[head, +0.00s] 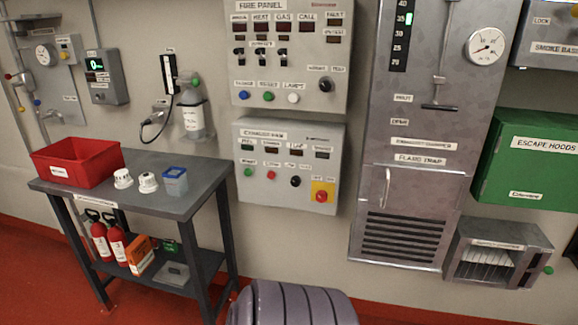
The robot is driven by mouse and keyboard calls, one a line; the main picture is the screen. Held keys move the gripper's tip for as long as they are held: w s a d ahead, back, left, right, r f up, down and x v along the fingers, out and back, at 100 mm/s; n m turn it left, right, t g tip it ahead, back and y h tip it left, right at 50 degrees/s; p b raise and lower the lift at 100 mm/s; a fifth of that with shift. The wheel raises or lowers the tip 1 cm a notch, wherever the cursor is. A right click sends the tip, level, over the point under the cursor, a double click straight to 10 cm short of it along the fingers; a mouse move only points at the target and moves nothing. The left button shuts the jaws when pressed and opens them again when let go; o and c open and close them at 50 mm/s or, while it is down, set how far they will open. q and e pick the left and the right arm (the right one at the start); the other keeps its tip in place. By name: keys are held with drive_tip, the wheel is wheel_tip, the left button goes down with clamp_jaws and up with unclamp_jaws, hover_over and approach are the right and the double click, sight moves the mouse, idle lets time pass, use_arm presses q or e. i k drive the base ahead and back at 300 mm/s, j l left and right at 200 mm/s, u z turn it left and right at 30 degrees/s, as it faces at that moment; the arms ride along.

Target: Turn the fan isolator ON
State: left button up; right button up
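The exhaust fan panel (262,203) is a grey box on the wall, below the fire panel. At its lower right, a red rotary knob (321,196) sits on a yellow plate, which looks like the fan isolator. The small labels around it are too blurred to read, so I cannot tell its position. The panel also has a green button (248,172), a red button (271,175), a black knob (295,181) and a row of small dark indicator windows along its top. Neither of my grippers is in view.
The fire panel (342,65) hangs above. A metal flame trap cabinet (404,188) is to the right, with green escape hoods box (530,160) beyond. A dark table (200,190) with a red bin (75,160) stands left. The wall in front of the panel is unobstructed.

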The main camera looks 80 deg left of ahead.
sight(322, 196)
drive_tip(key=u, duration=2.75)
